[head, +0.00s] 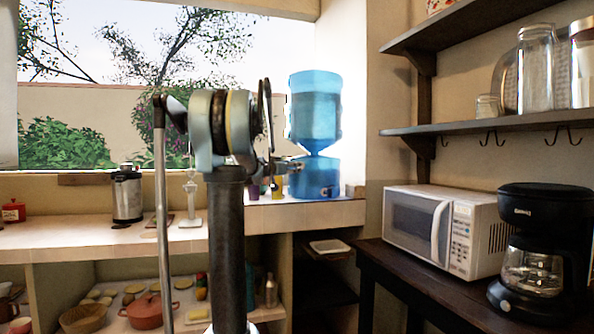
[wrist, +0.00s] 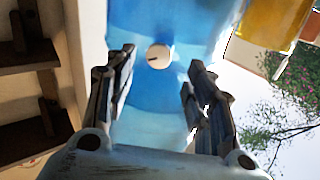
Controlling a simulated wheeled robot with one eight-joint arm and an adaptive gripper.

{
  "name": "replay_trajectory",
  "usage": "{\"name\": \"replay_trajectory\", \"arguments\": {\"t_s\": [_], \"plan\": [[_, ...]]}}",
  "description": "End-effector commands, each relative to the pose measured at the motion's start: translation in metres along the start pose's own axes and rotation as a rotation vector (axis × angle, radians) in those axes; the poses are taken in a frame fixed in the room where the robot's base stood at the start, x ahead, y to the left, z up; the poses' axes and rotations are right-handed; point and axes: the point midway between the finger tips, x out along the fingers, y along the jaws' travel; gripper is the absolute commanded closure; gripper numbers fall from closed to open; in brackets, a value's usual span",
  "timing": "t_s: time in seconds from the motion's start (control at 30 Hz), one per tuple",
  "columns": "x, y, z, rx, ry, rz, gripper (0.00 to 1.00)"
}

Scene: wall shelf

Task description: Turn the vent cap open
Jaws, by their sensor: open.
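The blue water dispenser (head: 315,115) stands on the ledge by the window, in the middle of the head view. In the wrist view its blue body (wrist: 150,95) fills the middle. A small round white cap with a dark mark (wrist: 159,56), which looks like the vent cap, faces the wrist camera. My gripper (wrist: 162,62) is open, with one finger on each side of the cap in the picture. The cap looks clear of both fingers; the remaining depth is hard to judge. In the head view my gripper (head: 285,167) is at the dispenser's left side, partly hidden by my arm.
Small coloured items (head: 265,190) stand just left of the dispenser; a yellow one (wrist: 275,22) shows in the wrist view. A steel canister (head: 127,195) stands further left. A microwave (head: 440,230) and coffee maker (head: 540,255) are at right, below wall shelves (head: 465,130).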

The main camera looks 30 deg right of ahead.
Motion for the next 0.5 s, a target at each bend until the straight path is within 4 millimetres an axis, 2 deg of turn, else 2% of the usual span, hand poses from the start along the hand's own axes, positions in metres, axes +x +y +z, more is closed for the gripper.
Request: {"name": "replay_trajectory", "arguments": {"t_s": [0.03,0.2,0.5], "plan": [[0.01,0.0,0.0,0.0,0.0,0.002,0.51],[0.036,0.001,0.0,0.0,0.0,0.002,0.51],[0.06,0.0,0.0,0.0,0.0,0.0,0.51]]}}
